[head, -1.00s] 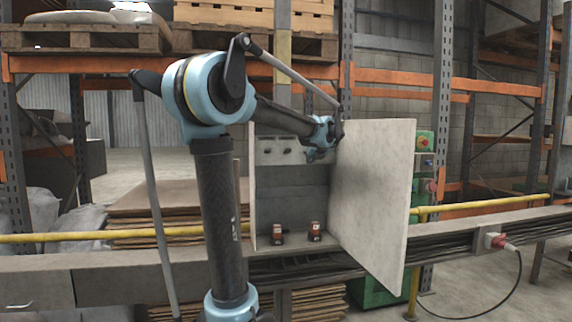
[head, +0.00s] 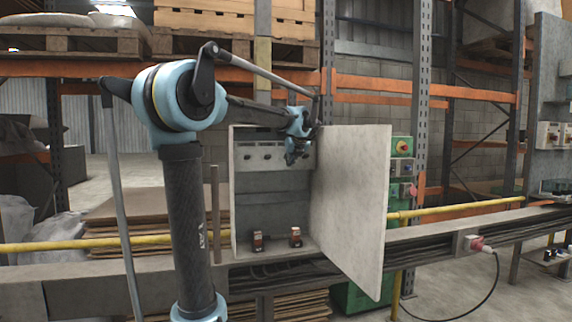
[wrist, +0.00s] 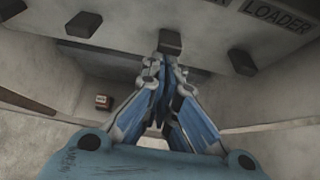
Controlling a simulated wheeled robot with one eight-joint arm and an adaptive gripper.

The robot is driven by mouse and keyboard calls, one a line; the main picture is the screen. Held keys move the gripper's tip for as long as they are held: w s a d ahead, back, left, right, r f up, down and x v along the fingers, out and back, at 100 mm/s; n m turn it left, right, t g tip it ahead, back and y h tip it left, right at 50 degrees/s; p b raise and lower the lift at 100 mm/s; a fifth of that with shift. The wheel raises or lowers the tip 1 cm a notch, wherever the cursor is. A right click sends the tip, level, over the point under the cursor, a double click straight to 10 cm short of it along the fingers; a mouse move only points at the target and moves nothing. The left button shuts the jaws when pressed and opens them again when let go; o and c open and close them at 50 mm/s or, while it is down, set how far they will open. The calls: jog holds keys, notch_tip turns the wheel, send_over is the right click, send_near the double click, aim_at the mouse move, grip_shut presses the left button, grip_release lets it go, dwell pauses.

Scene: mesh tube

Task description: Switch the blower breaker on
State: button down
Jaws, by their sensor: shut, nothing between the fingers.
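A grey breaker box (head: 272,194) stands open, with a row of dark breaker toggles (head: 267,157) on a pale strip near its top. In the wrist view, several dark toggles show: one toggle (wrist: 171,42) right at my fingertips, others to the left (wrist: 83,25) and right (wrist: 243,62). A label reading LOADER (wrist: 279,14) is at the upper right; a label beside it is cut off, and I cannot read which toggle is the blower breaker. My gripper (wrist: 161,66) is shut and empty, its tips close to or touching the middle toggle. It also shows in the head view (head: 291,160).
The box's open door (head: 350,210) stands to the right of my gripper. Two small red-and-dark items (head: 258,242) sit on the box floor. A yellow rail (head: 425,213) and a cable tray run past the box. Another panel (head: 551,135) is at the far right.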

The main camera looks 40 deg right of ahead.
jog(key=shift+w+d+r, duration=0.1)
jog(key=shift+r, duration=0.3)
jog(key=shift+f, duration=0.1)
notch_tip(320, 180, down, 4)
jog(key=s, duration=0.2)
jog(key=w+r+v, duration=0.1)
jog(key=v, duration=0.8)
jog(key=shift+s+a+r, duration=0.25)
jog(key=shift+a+r, duration=0.05)
jog(key=shift+a, duration=0.15)
